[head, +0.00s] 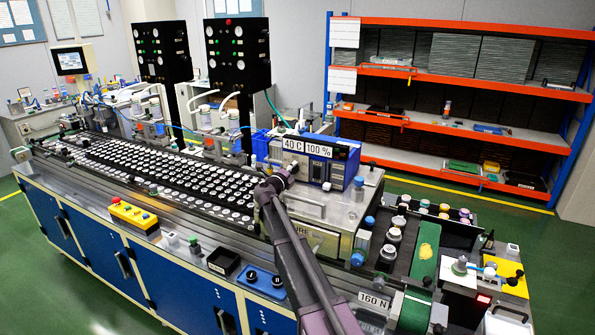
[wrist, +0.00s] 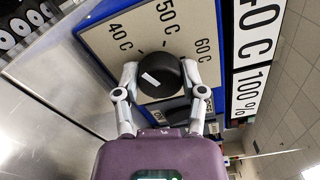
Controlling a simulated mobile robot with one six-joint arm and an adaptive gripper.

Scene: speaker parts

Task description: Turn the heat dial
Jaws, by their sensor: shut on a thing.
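The heat dial (wrist: 168,78) is a round black knob with a white mark, in the middle of the wrist view. It sits on a beige scale plate (wrist: 143,36) in a blue frame, marked 40 C, 50 C and 60 C. The white mark lies on the dial's left part, slanting toward the upper left, on the 40 C side. My gripper (wrist: 160,71) is shut on the dial, one finger on each side. In the head view my gripper (head: 274,184) is at the front of the heater box (head: 346,168); the dial itself cannot be made out there.
A readout sign (head: 306,147) above the box shows 40 C and 100 %. A long tray of speaker parts (head: 165,170) lies to the left. Jars and a green belt (head: 425,262) are to the right. A yellow button box (head: 133,215) sits at the front edge.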

